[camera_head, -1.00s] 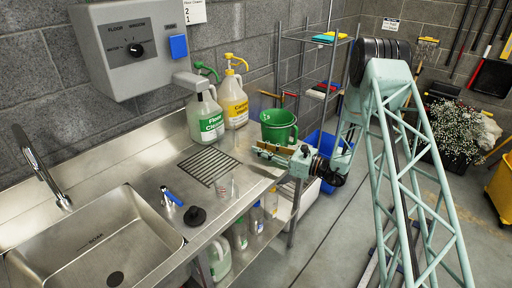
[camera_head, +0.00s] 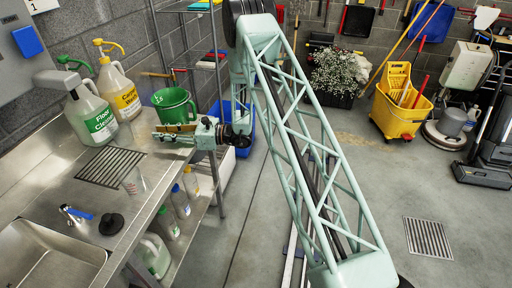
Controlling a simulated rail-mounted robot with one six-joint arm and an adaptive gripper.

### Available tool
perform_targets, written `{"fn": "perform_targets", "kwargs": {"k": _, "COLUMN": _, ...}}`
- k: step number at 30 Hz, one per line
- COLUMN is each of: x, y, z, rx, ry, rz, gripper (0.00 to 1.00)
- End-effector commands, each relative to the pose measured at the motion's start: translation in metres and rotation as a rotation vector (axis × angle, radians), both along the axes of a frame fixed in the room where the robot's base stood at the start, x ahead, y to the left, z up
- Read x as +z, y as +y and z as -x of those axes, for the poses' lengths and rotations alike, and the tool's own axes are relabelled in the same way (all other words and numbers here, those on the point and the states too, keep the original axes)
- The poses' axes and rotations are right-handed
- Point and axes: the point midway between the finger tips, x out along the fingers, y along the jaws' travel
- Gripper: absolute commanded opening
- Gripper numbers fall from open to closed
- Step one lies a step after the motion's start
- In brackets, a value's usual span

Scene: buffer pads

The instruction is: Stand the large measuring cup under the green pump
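The green pump (camera_head: 75,63) tops a white jug labelled Floor Cleaner (camera_head: 90,117), standing on the steel counter near the wall. A large green cup (camera_head: 174,106) with a handle on its right stands at the counter's far end. A smaller clear cup with red markings (camera_head: 134,181) stands by the drain grate. I cannot tell for certain which cup the task names. My gripper (camera_head: 163,134) points left over the counter's right edge, just in front of the green cup, overlapping its lower part in view. Contact and finger opening cannot be made out.
A jug with a yellow pump (camera_head: 119,94) stands between the Floor Cleaner jug and the green cup. A black stopper (camera_head: 111,224) and a blue-handled tool (camera_head: 76,213) lie near the sink (camera_head: 45,262). Bottles stand on the lower shelf. A yellow mop bucket (camera_head: 402,105) stands on the floor.

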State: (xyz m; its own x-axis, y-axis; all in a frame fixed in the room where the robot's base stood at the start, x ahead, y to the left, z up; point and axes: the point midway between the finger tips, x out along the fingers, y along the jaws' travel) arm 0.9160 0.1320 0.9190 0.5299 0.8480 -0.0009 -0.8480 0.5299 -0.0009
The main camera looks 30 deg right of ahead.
Motion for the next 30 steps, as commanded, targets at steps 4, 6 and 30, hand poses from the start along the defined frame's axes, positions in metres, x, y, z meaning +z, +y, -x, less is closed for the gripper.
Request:
{"fn": "perform_targets", "kwargs": {"k": 4, "x": 0.012, "y": 0.005, "z": 0.004, "rx": 0.019, "ry": -0.010, "rz": 0.012, "gripper": 0.20}}
{"fn": "perform_targets", "kwargs": {"k": 6, "x": 0.020, "y": 0.009, "z": 0.009, "rx": 0.037, "ry": -0.017, "rz": 0.021, "gripper": 0.20}}
{"fn": "perform_targets", "kwargs": {"k": 30, "x": 0.154, "y": 0.069, "z": 0.118, "rx": 0.349, "ry": -0.165, "rz": 0.244, "gripper": 0.20}}
